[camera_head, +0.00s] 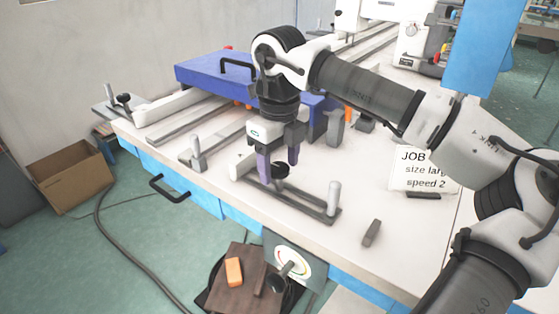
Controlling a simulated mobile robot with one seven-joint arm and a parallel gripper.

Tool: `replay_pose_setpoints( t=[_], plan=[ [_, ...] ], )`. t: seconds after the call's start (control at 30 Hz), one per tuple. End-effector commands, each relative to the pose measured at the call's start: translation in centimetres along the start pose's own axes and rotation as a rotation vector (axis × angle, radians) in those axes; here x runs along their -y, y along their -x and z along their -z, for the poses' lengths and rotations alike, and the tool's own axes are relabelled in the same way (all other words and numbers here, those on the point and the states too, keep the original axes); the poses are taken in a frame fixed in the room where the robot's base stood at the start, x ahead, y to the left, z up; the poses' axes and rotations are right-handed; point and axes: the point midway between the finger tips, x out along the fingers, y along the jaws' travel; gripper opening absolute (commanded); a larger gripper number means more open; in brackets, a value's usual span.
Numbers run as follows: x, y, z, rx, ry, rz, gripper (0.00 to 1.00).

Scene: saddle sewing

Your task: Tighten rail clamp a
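My gripper (279,162) points down over the front rail clamp, with its two purple fingers apart. The black round knob (281,171) of this clamp shows between and slightly below the fingertips; whether they touch it I cannot tell. The clamp's dark bar (305,202) lies on the white table and carries an upright grey post (333,198) at its right end. Another clamp with a black knob (123,98) stands at the table's far left. No label shows which clamp is a.
A blue-purple box (215,72) with a black handle lies behind my gripper. A grey post (196,153) stands to its left. A job card (422,170) and a small dark block (371,233) are to the right. Bare table (290,228) lies in front.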

Motion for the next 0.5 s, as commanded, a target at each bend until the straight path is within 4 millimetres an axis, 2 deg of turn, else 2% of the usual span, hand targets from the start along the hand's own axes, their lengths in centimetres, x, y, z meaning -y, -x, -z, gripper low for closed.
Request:
replay_pose_setpoints(
  t=[0.27, 0.37, 0.5],
  plan=[
    [0.0, 0.8, 0.0, 0.0, 0.0, 0.001, 0.6],
    [0.0, 2.2, -0.1, 0.001, -0.002, 0.001, 0.6],
    [0.0, 5.4, -0.1, 0.002, -0.001, 0.003, 0.6]
  ],
)
